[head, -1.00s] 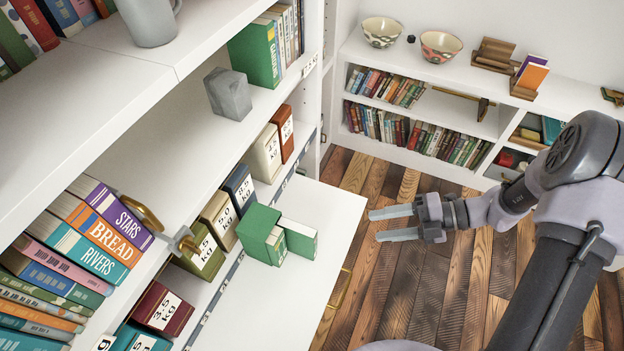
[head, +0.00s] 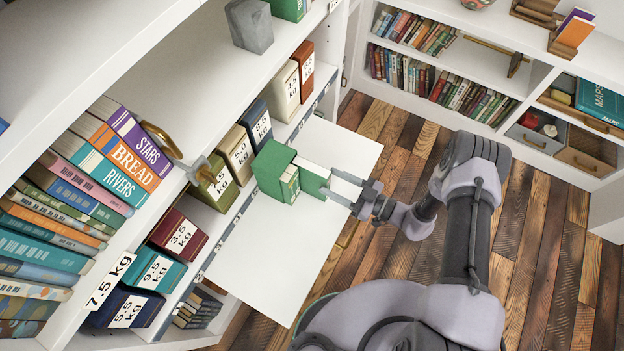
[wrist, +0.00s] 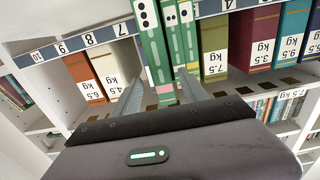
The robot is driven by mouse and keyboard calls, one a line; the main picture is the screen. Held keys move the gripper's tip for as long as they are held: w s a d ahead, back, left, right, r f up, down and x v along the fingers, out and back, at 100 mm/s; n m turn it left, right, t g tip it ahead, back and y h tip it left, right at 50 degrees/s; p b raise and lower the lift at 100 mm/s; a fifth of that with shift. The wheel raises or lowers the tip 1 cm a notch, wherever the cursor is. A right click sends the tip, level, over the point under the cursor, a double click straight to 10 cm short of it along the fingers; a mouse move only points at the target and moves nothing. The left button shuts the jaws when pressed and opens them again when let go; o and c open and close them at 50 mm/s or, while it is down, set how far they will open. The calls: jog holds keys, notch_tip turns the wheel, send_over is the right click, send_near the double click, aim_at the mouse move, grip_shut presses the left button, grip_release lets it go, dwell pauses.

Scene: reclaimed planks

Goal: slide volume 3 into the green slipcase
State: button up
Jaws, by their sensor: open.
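The green slipcase (head: 270,166) stands on the white fold-out board, its open side toward my gripper. Green spines (wrist: 180,40) show inside it in the wrist view. One green volume with pale page edges, apparently volume 3 (head: 312,182), sticks partly out of the slipcase at its far side. Its dotted spine also shows in the wrist view (wrist: 157,55), standing nearer than the others. My gripper (head: 329,181) is open at this volume's outer end. In the wrist view its fingers (wrist: 160,76) lie either side of that spine; contact cannot be told.
The white board (head: 270,250) is bare in front of the slipcase. Weight-labelled blocks, including a dark blue one (head: 255,122) and an olive one (head: 214,190), line the shelf behind. A brass-coloured object (head: 160,139) juts out beside the stacked books. Wooden floor lies right of the board.

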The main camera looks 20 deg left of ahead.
aim_at(319, 177)
jog(key=a, duration=0.4)
jog(key=shift+a+b, duration=0.35)
jog(key=shift+r, duration=0.1)
grip_shut()
